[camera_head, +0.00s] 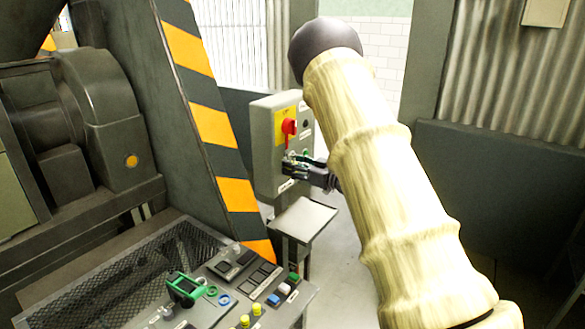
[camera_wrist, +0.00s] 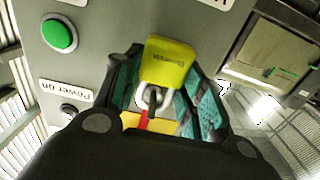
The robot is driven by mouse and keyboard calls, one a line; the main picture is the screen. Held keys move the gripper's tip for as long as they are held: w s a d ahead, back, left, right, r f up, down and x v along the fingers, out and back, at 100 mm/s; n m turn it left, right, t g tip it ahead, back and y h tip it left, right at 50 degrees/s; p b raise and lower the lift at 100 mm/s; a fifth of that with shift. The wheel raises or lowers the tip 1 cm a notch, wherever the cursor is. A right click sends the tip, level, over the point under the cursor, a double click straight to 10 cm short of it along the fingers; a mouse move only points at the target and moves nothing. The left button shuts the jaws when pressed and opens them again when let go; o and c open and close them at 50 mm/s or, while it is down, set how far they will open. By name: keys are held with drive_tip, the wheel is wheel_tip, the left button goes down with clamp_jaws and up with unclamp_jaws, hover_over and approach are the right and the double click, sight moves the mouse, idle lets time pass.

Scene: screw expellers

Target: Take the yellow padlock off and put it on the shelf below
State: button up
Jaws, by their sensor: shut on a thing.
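The yellow padlock (camera_wrist: 168,64) sits between the fingers of my gripper (camera_wrist: 165,80) in the wrist view. My gripper is shut on its body. Its metal shackle (camera_wrist: 140,98) points toward the red switch handle (camera_wrist: 144,123) on its yellow plate; I cannot tell whether it is still hooked there. In the head view, my gripper (camera_head: 297,164) is at the front of the grey control box (camera_head: 262,150), just below the red handle (camera_head: 289,127). The padlock is hardly visible there. The small grey shelf (camera_head: 305,220) is below the box and looks empty.
A green button (camera_wrist: 59,34) and a "Power on" label are on the box face beside my gripper. A black-and-orange striped beam (camera_head: 215,120) stands left of the box. A button console (camera_head: 245,285) with a green-handled item (camera_head: 184,289) is at the lower front.

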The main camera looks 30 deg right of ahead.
drive_tip(key=shift+r, duration=0.15)
drive_tip(key=shift+r+b, duration=0.55)
drive_tip(key=shift+b, duration=0.15)
drive_tip(key=b+v, duration=0.5)
drive_tip(key=v, duration=1.3)
drive_tip(key=shift+s+d+p, duration=0.1)
drive_tip(key=shift+s+p, duration=0.05)
drive_tip(key=shift+p, duration=0.15)
drive_tip(key=p+v, duration=0.1)
drive_tip(key=v, duration=0.6)
idle(1.3)
